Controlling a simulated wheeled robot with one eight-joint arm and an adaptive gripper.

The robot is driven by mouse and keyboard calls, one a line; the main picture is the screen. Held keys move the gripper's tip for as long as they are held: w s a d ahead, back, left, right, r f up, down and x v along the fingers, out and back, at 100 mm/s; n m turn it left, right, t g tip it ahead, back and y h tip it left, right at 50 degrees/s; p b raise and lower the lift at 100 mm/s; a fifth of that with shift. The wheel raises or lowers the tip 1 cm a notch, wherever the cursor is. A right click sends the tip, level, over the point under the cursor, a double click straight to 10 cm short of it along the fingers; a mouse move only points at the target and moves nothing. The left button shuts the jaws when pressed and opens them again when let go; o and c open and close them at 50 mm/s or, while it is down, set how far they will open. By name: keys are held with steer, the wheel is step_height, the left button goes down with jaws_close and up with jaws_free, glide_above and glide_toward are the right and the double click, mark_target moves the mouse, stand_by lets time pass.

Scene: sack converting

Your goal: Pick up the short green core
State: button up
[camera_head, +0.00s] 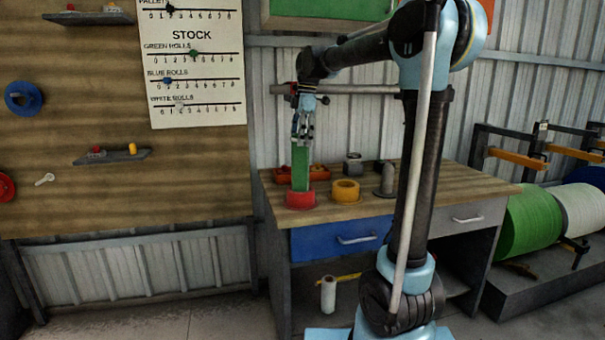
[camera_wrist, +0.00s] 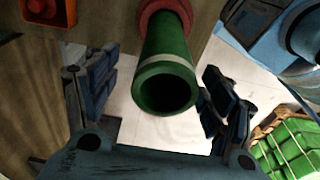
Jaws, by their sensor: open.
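The short green core (camera_head: 301,167) is a green tube standing upright in a red ring-shaped holder (camera_head: 300,200) on the workbench. In the wrist view the green core (camera_wrist: 163,65) shows its open end and a pale band near the top, with the red holder (camera_wrist: 165,18) at its base. My gripper (camera_head: 303,138) is above the core, pointing down, with its fingers around or just over the top end. In the wrist view my open gripper (camera_wrist: 158,98) has one finger on each side of the core, with gaps visible. I cannot tell any contact.
A yellow ring holder (camera_head: 345,191) stands right of the core on the bench (camera_head: 430,185). A red tray (camera_head: 316,173), a grey block (camera_head: 353,163) and a grey cylinder (camera_head: 387,179) stand behind. Large green (camera_head: 530,218) and white rolls are at right.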

mark_target(299, 149)
steer(key=shift+s+a+f, duration=0.15)
steer(key=shift+a+f, duration=0.05)
steer(key=shift+f, duration=0.9)
steer(key=shift+s+a+f, duration=0.15)
steer(key=shift+a+f, duration=0.05)
steer(key=shift+f, duration=0.85)
jaws_close()
